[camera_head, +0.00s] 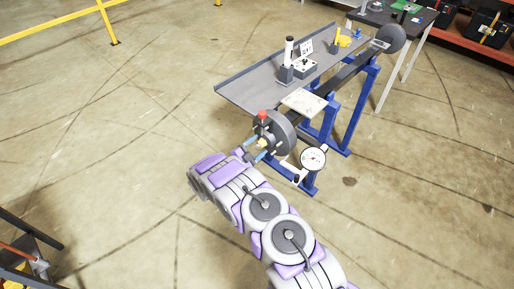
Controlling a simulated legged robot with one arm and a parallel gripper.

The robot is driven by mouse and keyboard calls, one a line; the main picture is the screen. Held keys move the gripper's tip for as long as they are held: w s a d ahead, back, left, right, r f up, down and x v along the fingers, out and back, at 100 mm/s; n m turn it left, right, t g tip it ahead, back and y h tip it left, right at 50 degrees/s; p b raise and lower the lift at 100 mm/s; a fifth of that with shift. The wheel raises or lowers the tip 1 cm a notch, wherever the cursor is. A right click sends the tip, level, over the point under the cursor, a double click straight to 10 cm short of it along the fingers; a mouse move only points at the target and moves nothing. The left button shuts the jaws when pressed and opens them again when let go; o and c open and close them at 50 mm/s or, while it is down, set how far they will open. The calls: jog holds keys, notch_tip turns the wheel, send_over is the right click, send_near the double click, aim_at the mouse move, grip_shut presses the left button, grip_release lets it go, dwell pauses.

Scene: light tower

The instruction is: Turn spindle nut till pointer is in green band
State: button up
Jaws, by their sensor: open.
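The spindle nut (262,143) is a small yellowish piece at the near end of a dark round flange (282,132) on the blue stand. My gripper (260,151) is at the nut, with its light blue fingers apart on either side of it. Whether the fingers touch the nut cannot be told at this size. The dial gauge (313,158) has a white round face and stands just right of the flange. Its face shows a small green band and some red, but the pointer's exact position is too small to read. A red knob (262,115) sits above the nut.
A grey tray table (245,93) beside the stand carries a white-topped cylinder (288,62) and small boxes. A dark bench (410,20) stands at the back right. A yellow rail (60,24) is at top left.

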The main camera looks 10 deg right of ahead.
jog(key=shift+d, duration=0.1)
jog(key=shift+c, duration=0.2)
jog(key=c, duration=1)
jog(key=shift+n+p, duration=0.5)
jog(key=shift+p, duration=0.2)
jog(key=o, duration=1)
jog(key=shift+o, duration=0.2)
jog(key=p+v, duration=0.2)
jog(key=v, duration=1.5)
